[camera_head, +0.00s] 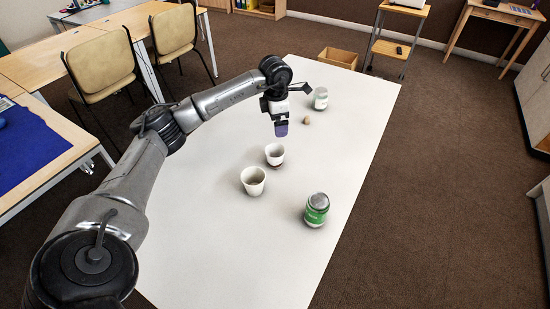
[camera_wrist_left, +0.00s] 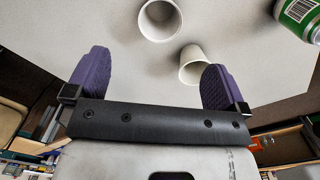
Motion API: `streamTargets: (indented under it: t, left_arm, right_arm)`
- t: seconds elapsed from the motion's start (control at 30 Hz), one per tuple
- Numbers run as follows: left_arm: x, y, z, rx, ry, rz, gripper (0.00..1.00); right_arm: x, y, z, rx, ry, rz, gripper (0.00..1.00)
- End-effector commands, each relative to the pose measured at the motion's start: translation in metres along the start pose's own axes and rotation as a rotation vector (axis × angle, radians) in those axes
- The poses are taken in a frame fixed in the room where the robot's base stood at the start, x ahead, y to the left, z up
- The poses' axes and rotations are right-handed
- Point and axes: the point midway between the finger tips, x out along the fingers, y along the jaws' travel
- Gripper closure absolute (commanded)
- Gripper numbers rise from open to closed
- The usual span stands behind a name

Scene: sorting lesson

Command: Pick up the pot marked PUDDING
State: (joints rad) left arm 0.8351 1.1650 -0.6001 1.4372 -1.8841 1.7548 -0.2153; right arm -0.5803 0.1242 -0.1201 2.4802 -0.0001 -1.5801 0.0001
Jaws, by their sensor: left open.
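Two white pots stand upright on the white table (camera_head: 220,245) in the head view: a nearer one (camera_head: 253,182) and a smaller-looking one (camera_head: 274,155) behind it. No PUDDING marking is readable on either. In the left wrist view one pot (camera_wrist_left: 160,20) is at the top and the other pot (camera_wrist_left: 191,66) is by the right finger. My left gripper (camera_head: 281,129) is above the table just beyond the pots. In the wrist view its purple fingers (camera_wrist_left: 154,82) are apart, with nothing held between them. My right gripper is not in view.
A pale-labelled jar (camera_head: 320,98) and a small brown item (camera_head: 306,121) are farther back, near my gripper. A cardboard box (camera_head: 338,58) is beyond the table. The near table surface is clear.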

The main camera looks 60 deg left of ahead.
Motion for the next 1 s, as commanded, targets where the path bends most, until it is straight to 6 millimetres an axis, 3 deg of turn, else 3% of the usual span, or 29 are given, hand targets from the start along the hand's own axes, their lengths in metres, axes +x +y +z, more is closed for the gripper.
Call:
streamTargets:
  t: [0.17, 0.5, 1.0]
  left_arm:
    - [0.014, -0.002, -0.008, 0.019, 0.049, -0.013, 0.0]
    - [0.07, -0.003, -0.01, 0.023, 0.046, -0.014, 0.0]
    - [0.099, -0.003, -0.011, 0.023, 0.043, -0.014, 0.0]
  right_arm:
    - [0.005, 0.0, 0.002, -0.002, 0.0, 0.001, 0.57]
    - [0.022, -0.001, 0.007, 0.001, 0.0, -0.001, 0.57]
    - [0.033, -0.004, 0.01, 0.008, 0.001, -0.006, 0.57]
